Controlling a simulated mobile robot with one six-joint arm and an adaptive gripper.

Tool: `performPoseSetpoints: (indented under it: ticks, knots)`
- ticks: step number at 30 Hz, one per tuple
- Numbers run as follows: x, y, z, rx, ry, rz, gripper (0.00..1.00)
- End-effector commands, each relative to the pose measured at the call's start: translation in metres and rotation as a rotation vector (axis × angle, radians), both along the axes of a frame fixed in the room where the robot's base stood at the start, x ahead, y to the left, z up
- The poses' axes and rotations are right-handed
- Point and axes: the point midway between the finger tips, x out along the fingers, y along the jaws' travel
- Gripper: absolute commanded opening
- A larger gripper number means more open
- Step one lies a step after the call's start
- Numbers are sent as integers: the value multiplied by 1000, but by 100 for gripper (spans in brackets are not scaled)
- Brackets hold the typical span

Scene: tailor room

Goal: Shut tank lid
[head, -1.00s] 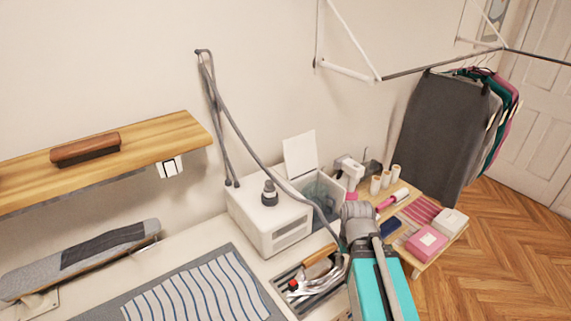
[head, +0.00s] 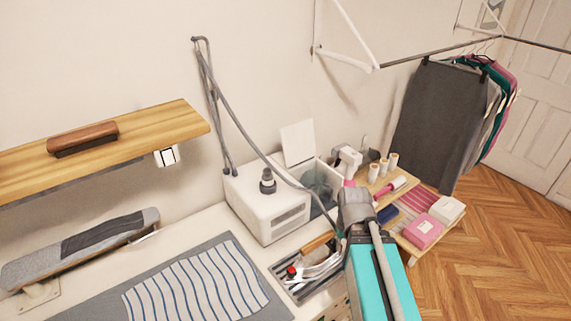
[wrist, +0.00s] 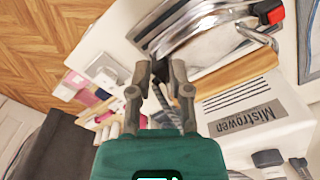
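The tank lid (head: 297,142) is a white panel standing raised at the back of the open, see-through tank (head: 320,182). The tank joins the right side of the white steam station (head: 268,212). My gripper (wrist: 160,72) is open and empty in the wrist view, with a gap between its dark fingers. In the head view my arm hides the fingers and covers the area just right of the tank. The station's labelled face (wrist: 250,120) shows right of my gripper in the wrist view. I cannot make out the lid there.
An iron (head: 318,262) with a wooden handle rests on a rack in front of the station; it also shows in the wrist view (wrist: 205,30). A grey hose (head: 238,125) arches over the station. A low table (head: 408,252) holds spools and boxes at right.

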Motion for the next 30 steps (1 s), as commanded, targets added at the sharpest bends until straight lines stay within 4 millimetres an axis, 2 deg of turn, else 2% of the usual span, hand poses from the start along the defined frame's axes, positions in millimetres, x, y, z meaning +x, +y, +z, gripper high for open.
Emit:
performPoseSetpoints:
  ticks: [1, 3, 8, 20, 30]
  knots:
    - [9, 1, 5, 1, -2, 6, 7]
    - [22, 3, 12, 2, -5, 19, 0]
    - [68, 12, 35, 7, -16, 68, 0]
    - [226, 51, 108, 22, -58, 250, 0]
    - [358, 98, 169, 32, -95, 409, 0]
